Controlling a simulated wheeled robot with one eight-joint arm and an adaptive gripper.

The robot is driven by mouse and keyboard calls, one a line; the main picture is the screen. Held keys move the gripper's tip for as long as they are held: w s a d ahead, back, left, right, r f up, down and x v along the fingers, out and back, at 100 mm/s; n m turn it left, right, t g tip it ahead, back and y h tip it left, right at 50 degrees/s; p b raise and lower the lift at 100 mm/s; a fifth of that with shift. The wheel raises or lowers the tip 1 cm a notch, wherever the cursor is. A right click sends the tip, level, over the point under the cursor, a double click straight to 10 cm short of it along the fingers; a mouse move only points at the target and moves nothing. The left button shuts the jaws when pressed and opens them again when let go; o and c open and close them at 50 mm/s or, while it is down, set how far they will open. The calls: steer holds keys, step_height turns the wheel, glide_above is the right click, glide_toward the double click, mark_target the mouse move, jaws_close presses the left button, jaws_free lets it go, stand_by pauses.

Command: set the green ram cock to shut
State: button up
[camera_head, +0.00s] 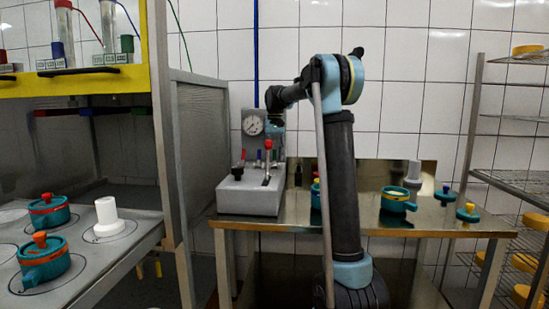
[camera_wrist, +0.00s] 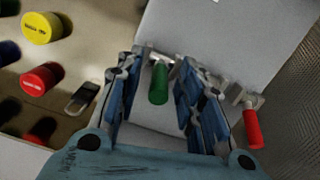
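The green ram cock (camera_wrist: 158,83) shows in the wrist view as a green handle on a metal stem, in front of a pale grey surface. My gripper (camera_wrist: 163,60) has its two blue fingers apart, one on each side of the green handle, with a visible gap on both sides. The handle points toward the palm in that view. Whether the fingers are level with the handle in depth I cannot tell. In the head view my arm reaches to the grey press unit (camera_head: 250,190), and the fingers are too small to make out there.
A red-handled cock (camera_wrist: 252,125) is close to the right of my right finger. Yellow (camera_wrist: 41,28) and red (camera_wrist: 41,79) knobs are on the left. In the head view a gauge (camera_head: 252,125) is behind the press unit, and pots stand on the table (camera_head: 450,222) to the right.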

steer(key=shift+r, duration=0.15)
step_height(320, 180, up, 12)
steer(key=w, duration=0.1)
steer(key=shift+w+f, duration=0.2)
steer(key=shift+f, duration=0.05)
